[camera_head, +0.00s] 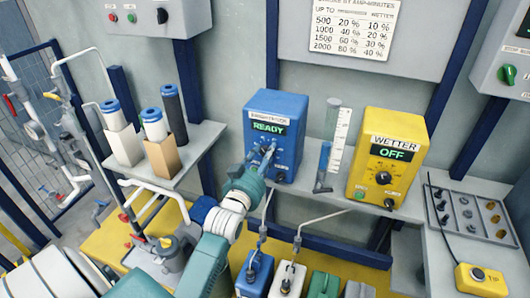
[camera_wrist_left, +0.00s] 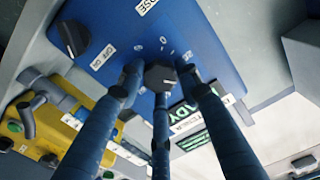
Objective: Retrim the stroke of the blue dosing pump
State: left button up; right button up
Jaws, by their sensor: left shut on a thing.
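The blue dosing pump (camera_head: 285,112) stands on the wall shelf, and its green display reads READY. Its blue face (camera_wrist_left: 205,55) fills the upper middle of the left wrist view. My left gripper (camera_head: 266,153) reaches the pump's front face. The exact pointer reading is unclear. A second, larger dark knob (camera_wrist_left: 72,38) on the same face is free. My right gripper is out of view.
The yellow wetter pump (camera_head: 388,152), showing OFF, stands right of the blue pump, with a pipe and white scale (camera_head: 340,140) between. Filter cartridges (camera_head: 154,125) stand on the left shelf (camera_head: 200,140). Coloured canisters (camera_head: 288,280) sit below. A tray of knobs (camera_head: 468,212) lies at right.

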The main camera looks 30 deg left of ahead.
pick_arm(q)
jog(key=shift+a+r+n+p, duration=0.1)
jog(key=shift+r+n+p, duration=0.1)
jog(key=shift+n+p, duration=0.6)
jog(key=shift+a+r+n+p, duration=0.1)
jog(key=shift+r+n+p, duration=0.2)
jog(key=shift+n, duration=0.9)
jog(key=shift+f, duration=0.1)
jog(key=o, duration=1.1)
jog(key=shift+o, duration=0.2)
jog(key=shift+f, duration=0.2)
jog(key=shift+s+d+f, duration=0.15)
jog(key=shift+s+d, duration=0.05)
jog(key=shift+s, duration=0.3)
jog(key=v, duration=1.1)
jog(key=shift+r, duration=0.2)
